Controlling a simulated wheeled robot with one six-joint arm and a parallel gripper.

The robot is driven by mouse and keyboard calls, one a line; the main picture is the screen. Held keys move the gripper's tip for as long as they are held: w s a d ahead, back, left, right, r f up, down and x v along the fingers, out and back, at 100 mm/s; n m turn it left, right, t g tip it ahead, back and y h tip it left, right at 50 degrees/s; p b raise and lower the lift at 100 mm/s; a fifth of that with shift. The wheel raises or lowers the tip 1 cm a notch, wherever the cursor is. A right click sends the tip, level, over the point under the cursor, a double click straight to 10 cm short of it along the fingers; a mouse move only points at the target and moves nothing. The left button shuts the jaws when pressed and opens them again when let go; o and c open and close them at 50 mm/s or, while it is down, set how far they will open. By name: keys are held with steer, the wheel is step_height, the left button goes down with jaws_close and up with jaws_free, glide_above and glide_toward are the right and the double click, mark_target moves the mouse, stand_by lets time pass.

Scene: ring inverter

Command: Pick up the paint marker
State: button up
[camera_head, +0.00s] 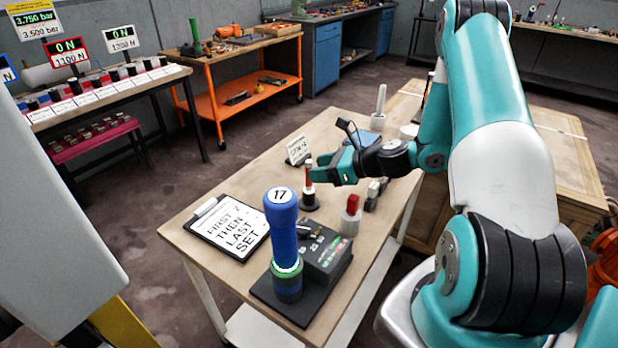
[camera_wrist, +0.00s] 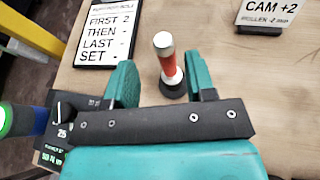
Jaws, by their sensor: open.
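The paint marker appears to be the slim red piece with a pale top (camera_head: 309,176), upright in a round black base on the wooden table. In the wrist view the red and white marker (camera_wrist: 167,62) stands just beyond and between the fingertips, nearer the right one. My gripper (camera_head: 325,168) is open, with its teal fingers low over the table, close beside the marker's upper part. In the wrist view my gripper (camera_wrist: 160,76) has a wide gap between its fingers. Whether either finger touches the marker is not clear.
A second red-topped white piece (camera_head: 351,216) stands nearby. A tall blue cylinder (camera_head: 282,228) stands on a dark device at the front. A clipboard (camera_head: 231,226) lies to the left, and a small CAM +2 sign (camera_head: 298,150) stands behind. Bare tabletop lies between clipboard and marker.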

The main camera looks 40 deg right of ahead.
steer(key=x, duration=0.2)
steer(key=p+x, duration=0.1)
steer(key=x, duration=0.2)
steer(key=shift+w, duration=0.45)
steer(key=shift+d, duration=0.1)
steer(key=shift+c, duration=0.4)
steer(key=c, duration=0.7)
